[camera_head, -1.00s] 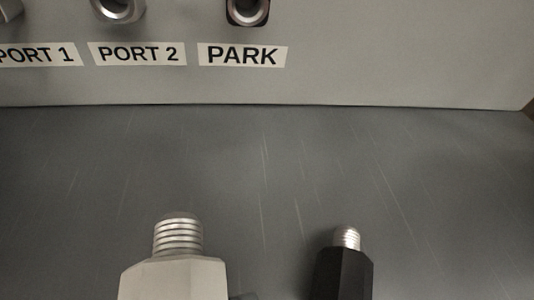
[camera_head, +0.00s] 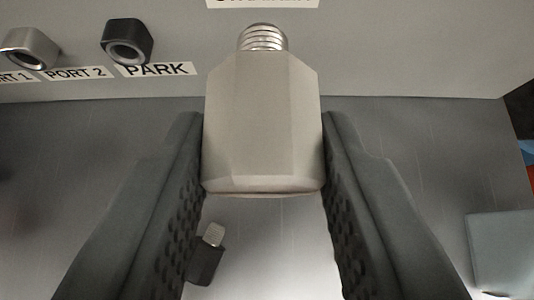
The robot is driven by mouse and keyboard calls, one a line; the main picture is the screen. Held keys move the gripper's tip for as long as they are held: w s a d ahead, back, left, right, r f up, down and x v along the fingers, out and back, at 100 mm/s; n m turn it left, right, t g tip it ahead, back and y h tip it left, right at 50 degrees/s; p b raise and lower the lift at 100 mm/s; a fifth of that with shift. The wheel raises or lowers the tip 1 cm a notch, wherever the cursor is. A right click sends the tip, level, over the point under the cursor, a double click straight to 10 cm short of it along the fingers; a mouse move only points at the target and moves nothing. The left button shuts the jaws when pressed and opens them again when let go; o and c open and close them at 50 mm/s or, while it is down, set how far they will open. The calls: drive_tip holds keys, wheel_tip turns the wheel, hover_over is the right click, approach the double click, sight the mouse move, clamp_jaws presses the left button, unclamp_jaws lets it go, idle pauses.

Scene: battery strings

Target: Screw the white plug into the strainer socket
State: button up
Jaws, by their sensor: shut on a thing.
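The white plug (camera_head: 262,125) is a pale, faceted block with a silver threaded end pointing away from me toward the grey panel. My gripper (camera_head: 263,150) is shut on it, one dark textured finger on each side. The plug is held above the grey surface. A label (camera_head: 262,3) at the top edge, just beyond the thread, is cut off and cannot be fully read. No strainer socket shows; the area above that label is out of view.
The grey panel (camera_head: 400,60) carries a silver socket (camera_head: 30,47) and a black socket (camera_head: 128,42) over the PORT 2 and PARK labels. A small black plug (camera_head: 207,257) lies below, left of centre. A pale block (camera_head: 503,250) is at the right edge.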

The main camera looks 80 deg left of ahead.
sight(260, 24)
drive_tip(key=shift+a, duration=0.1)
idle(0.3)
drive_tip(key=shift+w+a, duration=0.2)
drive_tip(key=shift+a, duration=2.6)
drive_tip(key=shift+w+a, duration=0.15)
drive_tip(key=shift+a, duration=1.25)
drive_tip(key=shift+w+m+g, duration=0.1)
drive_tip(key=shift+m+g, duration=0.8)
drive_tip(key=shift+g, duration=0.3)
drive_tip(key=shift+w+m+g+y, duration=0.15)
drive_tip(key=shift+m+g+y, duration=0.25)
drive_tip(key=shift+m+g, duration=0.6)
drive_tip(key=o, duration=1.2)
drive_tip(key=shift+c, duration=0.2)
